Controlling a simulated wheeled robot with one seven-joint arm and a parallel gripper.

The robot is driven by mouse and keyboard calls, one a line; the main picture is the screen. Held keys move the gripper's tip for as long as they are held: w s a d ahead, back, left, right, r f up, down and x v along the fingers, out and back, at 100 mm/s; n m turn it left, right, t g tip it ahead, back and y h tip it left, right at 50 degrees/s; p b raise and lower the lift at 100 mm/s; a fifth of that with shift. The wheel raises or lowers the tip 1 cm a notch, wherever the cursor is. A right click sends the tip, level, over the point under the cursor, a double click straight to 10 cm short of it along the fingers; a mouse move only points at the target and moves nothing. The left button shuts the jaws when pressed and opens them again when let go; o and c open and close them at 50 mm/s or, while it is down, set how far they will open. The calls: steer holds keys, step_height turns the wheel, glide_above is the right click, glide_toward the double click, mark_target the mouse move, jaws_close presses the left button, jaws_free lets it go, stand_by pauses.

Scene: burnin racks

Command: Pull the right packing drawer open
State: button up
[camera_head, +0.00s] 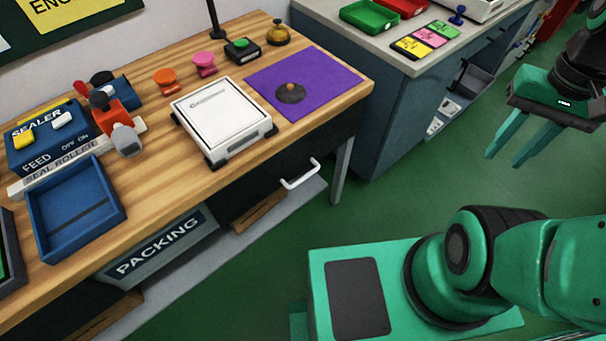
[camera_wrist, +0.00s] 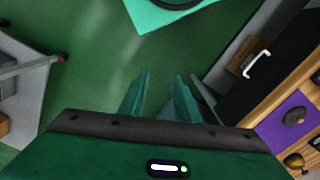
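The right packing drawer (camera_head: 262,192) is a dark front under the right end of the wooden packing bench (camera_head: 222,178), with a white bar handle (camera_head: 300,174). It looks shut, its front in line with the bench side. The drawer (camera_wrist: 238,95) and handle (camera_wrist: 257,64) also show at the right of the wrist view. My gripper (camera_head: 502,158) is in the air at the upper right of the head view, well apart from the handle. Its two green fingers are spread with nothing between them, as the wrist view (camera_wrist: 160,80) also shows.
A white scale (camera_head: 222,115) and a purple mat (camera_head: 322,72) with a dark knobbed object (camera_head: 290,93) lie on the bench. A blue-grey cabinet (camera_head: 385,125) stands behind to the right. A bench leg (camera_head: 342,170) is right of the handle. Green floor (camera_head: 425,195) is clear between.

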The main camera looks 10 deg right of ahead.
steer(key=w+a+f+n+g+y, duration=0.1)
steer(key=w+a+f+n+g, duration=0.15)
steer(key=w+f, duration=0.45)
steer(key=n+y, duration=0.4)
steer(key=y, duration=1.2)
glide_toward(304, 177)
steer(key=shift+g+h, duration=0.3)
steer(key=shift+g, duration=0.15)
steer(key=x, duration=1)
steer(key=shift+w+f, duration=0.2)
steer(key=shift+w, duration=0.15)
